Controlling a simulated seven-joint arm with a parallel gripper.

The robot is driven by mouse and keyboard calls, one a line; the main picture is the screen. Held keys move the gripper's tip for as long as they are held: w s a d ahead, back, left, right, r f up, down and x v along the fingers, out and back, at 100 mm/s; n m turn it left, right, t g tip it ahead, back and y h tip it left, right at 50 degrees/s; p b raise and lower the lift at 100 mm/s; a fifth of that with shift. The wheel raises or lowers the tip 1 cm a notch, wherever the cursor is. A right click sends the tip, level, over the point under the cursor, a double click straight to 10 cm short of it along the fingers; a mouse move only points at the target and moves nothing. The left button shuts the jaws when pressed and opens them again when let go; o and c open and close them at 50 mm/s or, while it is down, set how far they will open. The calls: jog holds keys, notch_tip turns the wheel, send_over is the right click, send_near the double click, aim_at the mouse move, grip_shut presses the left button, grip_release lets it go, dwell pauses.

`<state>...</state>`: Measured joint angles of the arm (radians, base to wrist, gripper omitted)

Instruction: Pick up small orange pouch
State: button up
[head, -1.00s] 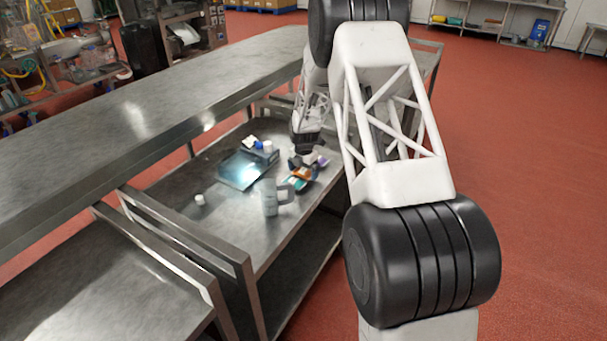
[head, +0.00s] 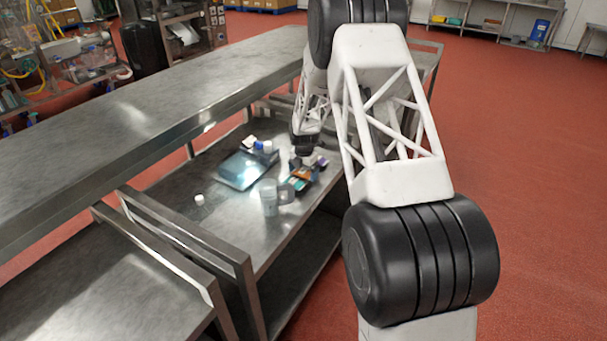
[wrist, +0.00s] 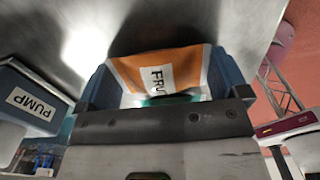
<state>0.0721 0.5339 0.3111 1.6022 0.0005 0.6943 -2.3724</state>
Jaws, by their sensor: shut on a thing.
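The small orange pouch (wrist: 185,63) sits between the two blue-grey fingers of my gripper (wrist: 162,82) in the wrist view. It has a white label with dark letters beginning "FRU". My gripper is shut on it, with a finger at each side. In the head view my gripper (head: 304,152) is low over the cart's shelf, and an orange patch of the pouch (head: 303,174) shows just below it. A teal thing (wrist: 165,100) shows under the pouch's lower edge. I cannot tell whether the pouch is clear of the shelf.
A light-blue flat pack (head: 240,172) lies left on the metal shelf (head: 230,215). Clear cups (head: 269,198) stand in front, and a small white cap (head: 199,199) lies further left. A box labelled "PUMP" (wrist: 30,105) is beside my gripper. A steel bench (head: 130,125) runs along the left.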

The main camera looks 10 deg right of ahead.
aim_at(303, 170)
jog(key=shift+r, duration=5)
jog(key=shift+a, duration=0.15)
jog(key=shift+w+a+r+m, duration=0.15)
jog(key=shift+w+a+m, duration=0.15)
jog(key=shift+a+m, duration=0.2)
jog(key=w+a+r+m, duration=0.2)
jog(key=w+a+m, duration=0.1)
jog(key=a+m, duration=0.5)
jog(key=w+a+r+m, duration=0.2)
jog(key=a+m, duration=0.6)
jog(key=a, duration=0.6)
jog(key=shift+w+a+r, duration=0.3)
jog(key=shift+w, duration=0.15)
jog(key=shift+f, duration=0.2)
jog(key=shift+f, duration=5.75)
